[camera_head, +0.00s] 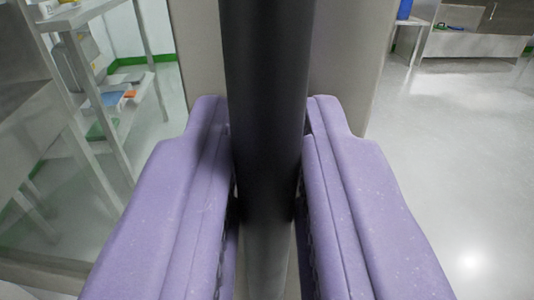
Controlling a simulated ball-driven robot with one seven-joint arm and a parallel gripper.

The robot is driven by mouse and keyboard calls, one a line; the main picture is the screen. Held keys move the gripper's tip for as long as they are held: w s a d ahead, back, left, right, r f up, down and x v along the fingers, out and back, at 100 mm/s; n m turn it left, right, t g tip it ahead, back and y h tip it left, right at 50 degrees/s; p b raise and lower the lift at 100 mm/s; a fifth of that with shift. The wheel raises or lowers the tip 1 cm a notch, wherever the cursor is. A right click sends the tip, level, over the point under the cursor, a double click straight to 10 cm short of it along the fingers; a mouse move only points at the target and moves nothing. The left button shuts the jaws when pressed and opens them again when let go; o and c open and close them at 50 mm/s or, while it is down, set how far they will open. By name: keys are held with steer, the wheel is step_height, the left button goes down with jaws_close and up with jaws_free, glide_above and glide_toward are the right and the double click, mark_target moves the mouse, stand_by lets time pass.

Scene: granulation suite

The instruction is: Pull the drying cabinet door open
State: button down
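A thick dark vertical bar (265,90), which looks like the door handle, runs down the middle of the head camera view. My gripper (266,125) has one purple finger on each side of it. Both fingers lie close against the bar, with no clear gap at the tips. A beige upright panel (345,65) stands behind the bar and looks like part of the drying cabinet door. Its outer edges show on both sides of the bar. The rest of the cabinet is out of view or hidden, and I cannot tell how far the door stands open.
At left is a metal rack (150,90) with trays and coloured items on its shelves. At the upper right a steel bench (475,45) stands near a blue container (404,9). The shiny pale floor (460,150) at right is clear.

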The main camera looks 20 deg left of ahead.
steer(key=c, duration=1.2)
jaws_free()
steer(key=shift+s, duration=0.1)
steer(key=p+v, duration=0.1)
steer(key=v, duration=0.6)
steer(key=shift+s+d, duration=0.15)
steer(key=shift+s, duration=0.15)
